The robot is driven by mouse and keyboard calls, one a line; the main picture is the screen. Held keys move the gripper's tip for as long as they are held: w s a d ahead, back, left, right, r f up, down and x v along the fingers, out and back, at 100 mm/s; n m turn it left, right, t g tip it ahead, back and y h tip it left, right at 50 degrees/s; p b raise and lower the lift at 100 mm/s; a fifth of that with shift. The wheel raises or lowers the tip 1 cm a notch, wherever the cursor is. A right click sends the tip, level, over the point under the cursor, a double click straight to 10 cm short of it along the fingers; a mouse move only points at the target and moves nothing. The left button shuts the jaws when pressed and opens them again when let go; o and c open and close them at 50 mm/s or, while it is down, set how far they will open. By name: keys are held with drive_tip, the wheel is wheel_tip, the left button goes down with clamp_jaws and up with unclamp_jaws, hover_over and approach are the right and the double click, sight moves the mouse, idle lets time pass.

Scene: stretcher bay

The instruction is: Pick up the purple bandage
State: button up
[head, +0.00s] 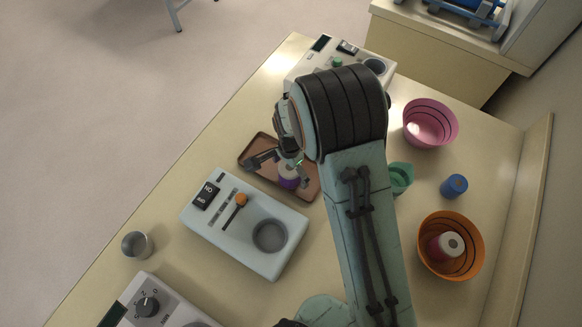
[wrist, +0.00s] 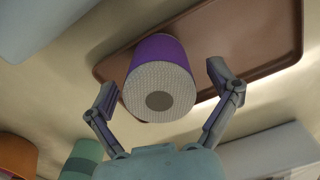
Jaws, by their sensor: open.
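The purple bandage (head: 289,181) is a short roll with a purple side and a pale end with a dark round core. It stands on a brown tray (head: 258,150), partly covered by my gripper in the head view. In the wrist view the bandage (wrist: 155,80) sits between the two finger tips, with its pale end facing the camera. My gripper (wrist: 163,85) is open, one finger on each side of the bandage. A gap shows on the right side; the left finger is close to the roll. The tray also shows in the wrist view (wrist: 262,45).
A pale blue device (head: 215,222) with an orange knob stands beside the tray. A green container (head: 400,178), blue roll (head: 454,186), pink bowl (head: 440,112) and orange bowl (head: 430,262) holding a red-and-white roll (head: 447,245) are to the right. A metal cup (head: 136,245) is at left.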

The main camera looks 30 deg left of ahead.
drive_tip(key=shift+f, duration=0.7)
drive_tip(key=c, duration=1.2)
drive_tip(key=shift+r, duration=0.1)
drive_tip(key=shift+c, duration=0.2)
